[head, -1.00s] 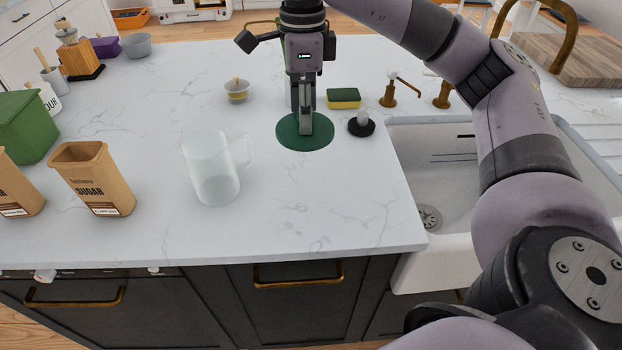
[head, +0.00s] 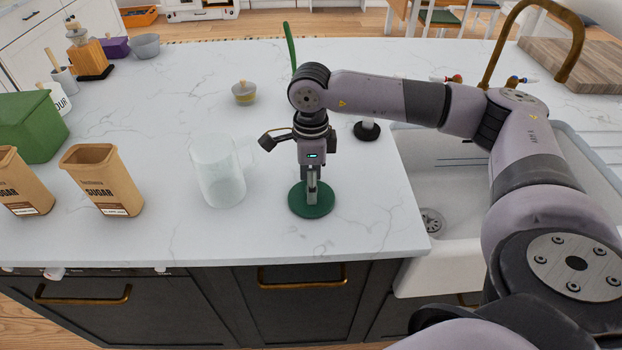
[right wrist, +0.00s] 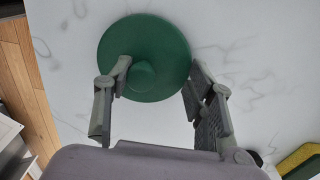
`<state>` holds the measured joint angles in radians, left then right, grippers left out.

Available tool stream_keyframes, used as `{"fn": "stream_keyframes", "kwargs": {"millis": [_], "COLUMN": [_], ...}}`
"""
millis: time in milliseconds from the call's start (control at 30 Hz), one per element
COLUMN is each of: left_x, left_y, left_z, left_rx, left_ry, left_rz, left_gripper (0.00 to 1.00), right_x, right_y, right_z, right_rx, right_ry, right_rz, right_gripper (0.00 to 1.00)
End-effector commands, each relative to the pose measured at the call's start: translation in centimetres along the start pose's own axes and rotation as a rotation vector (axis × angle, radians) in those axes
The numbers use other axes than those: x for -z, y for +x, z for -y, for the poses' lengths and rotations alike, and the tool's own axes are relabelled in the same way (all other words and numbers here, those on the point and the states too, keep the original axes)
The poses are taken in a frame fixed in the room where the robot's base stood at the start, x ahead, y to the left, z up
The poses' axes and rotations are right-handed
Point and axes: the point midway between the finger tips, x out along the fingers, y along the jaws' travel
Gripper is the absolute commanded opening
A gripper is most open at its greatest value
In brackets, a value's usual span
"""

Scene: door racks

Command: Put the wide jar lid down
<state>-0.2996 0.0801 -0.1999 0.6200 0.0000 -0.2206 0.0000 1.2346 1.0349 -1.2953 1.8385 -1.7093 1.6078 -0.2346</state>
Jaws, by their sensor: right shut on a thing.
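The wide jar lid (head: 311,203) is a round green disc with a small knob in its middle. It is low over the counter (head: 265,235) near the front edge, right of the glass jug; I cannot tell if it touches the counter. My right gripper (head: 311,187) points down from above and is shut on the lid. In the right wrist view the lid (right wrist: 165,38) lies flat between and beyond the fingers of the right gripper (right wrist: 158,68); the exact contact is hard to make out. My left gripper is not in view.
A clear glass jug (head: 218,172) stands left of the lid. A sugar canister (head: 103,182) and a green box (head: 28,125) are farther left. A small lidded pot (head: 244,93) and a black-based item (head: 367,131) stand behind. The sink (head: 430,180) is at right.

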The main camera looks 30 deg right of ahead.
Motion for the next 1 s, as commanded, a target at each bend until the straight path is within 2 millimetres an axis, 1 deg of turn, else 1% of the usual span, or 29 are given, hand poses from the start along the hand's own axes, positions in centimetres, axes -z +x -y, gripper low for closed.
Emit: {"fn": "stream_keyframes", "kwargs": {"millis": [200,333,367,633,900,1000], "left_x": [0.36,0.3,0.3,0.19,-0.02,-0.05], "left_y": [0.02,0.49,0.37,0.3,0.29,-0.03], "left_z": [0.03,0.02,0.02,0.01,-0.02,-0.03], "left_rx": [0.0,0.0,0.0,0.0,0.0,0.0], "left_ry": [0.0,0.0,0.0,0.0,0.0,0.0], "left_rz": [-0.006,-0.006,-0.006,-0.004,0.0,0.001], "left_gripper": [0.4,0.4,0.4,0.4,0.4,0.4], "right_x": [-0.04,-0.04,-0.04,-0.03,-0.03,-0.03], "right_y": [0.04,0.5,0.37,0.3,0.28,-0.06], "right_z": [0.01,0.02,0.02,0.01,0.01,0.02], "right_rx": [0.001,0.0,0.0,0.0,0.0,0.001], "right_ry": [0.0,0.0,0.0,0.0,0.0,0.0], "right_rz": [0.001,0.0,0.0,0.0,0.0,0.0], "right_gripper": [0.2,0.2,0.51,0.69,0.7,0.7]}}
